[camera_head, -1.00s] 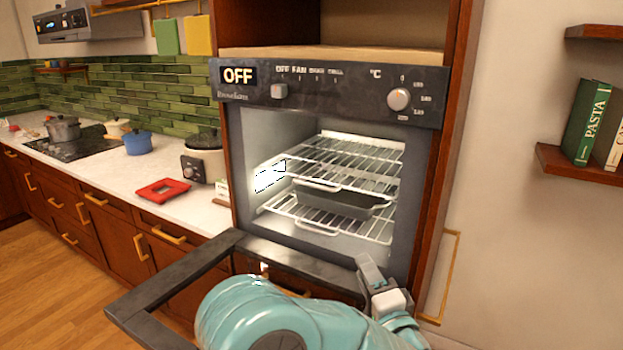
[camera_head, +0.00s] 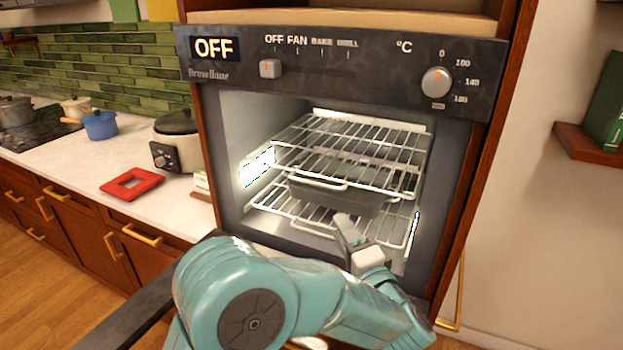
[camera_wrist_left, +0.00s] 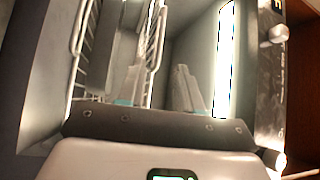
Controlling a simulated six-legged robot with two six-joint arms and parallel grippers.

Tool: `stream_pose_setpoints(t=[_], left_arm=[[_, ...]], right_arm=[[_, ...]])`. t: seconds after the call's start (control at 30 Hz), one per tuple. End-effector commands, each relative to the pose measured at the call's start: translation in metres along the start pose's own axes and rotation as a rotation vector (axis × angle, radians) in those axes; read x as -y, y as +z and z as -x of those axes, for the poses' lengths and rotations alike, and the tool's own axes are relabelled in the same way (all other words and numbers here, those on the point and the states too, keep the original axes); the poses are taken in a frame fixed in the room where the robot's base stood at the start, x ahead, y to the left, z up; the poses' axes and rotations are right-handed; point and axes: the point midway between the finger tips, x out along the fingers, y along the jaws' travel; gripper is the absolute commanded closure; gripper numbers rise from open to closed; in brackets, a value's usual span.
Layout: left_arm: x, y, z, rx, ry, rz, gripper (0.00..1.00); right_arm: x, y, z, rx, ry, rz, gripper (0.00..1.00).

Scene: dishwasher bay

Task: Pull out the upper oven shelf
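The upper oven shelf (camera_head: 352,148) is a white wire rack inside the lit oven, with a looped front handle (camera_head: 318,184). My left gripper (camera_head: 350,230) is in front of the oven opening, below and to the right of that handle in the head view. In the left wrist view, its two grey fingers (camera_wrist_left: 154,85) are apart, with the upper shelf's wire front (camera_wrist_left: 156,45) showing between them, farther in. I see no contact with the shelf. My right gripper is not in view.
A lower wire shelf (camera_head: 395,228) sits beneath, with a dark baking pan (camera_head: 335,196) between the shelves. The oven door (camera_head: 150,303) is lowered open at bottom left. The control panel (camera_head: 340,62) is above. A counter with a red trivet (camera_head: 131,184) is left.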

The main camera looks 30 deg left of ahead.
Motion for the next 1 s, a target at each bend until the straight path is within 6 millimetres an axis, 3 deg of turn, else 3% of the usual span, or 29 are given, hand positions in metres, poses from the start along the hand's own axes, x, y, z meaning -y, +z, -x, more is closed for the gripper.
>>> stream_pose_setpoints(t=[0.17,0.5,0.7,1.0], left_arm=[[0.002,0.001,-0.021,0.003,0.0,0.0,0.65],[0.003,0.001,-0.101,0.004,0.0,0.0,0.65],[0.002,0.001,-0.138,0.001,0.001,0.0,0.65],[0.0,0.0,-0.157,-0.001,0.0,0.0,0.65]], right_arm=[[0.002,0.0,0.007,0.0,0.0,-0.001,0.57],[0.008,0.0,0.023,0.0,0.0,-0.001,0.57],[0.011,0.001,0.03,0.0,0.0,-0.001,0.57],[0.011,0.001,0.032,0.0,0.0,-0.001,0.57]])
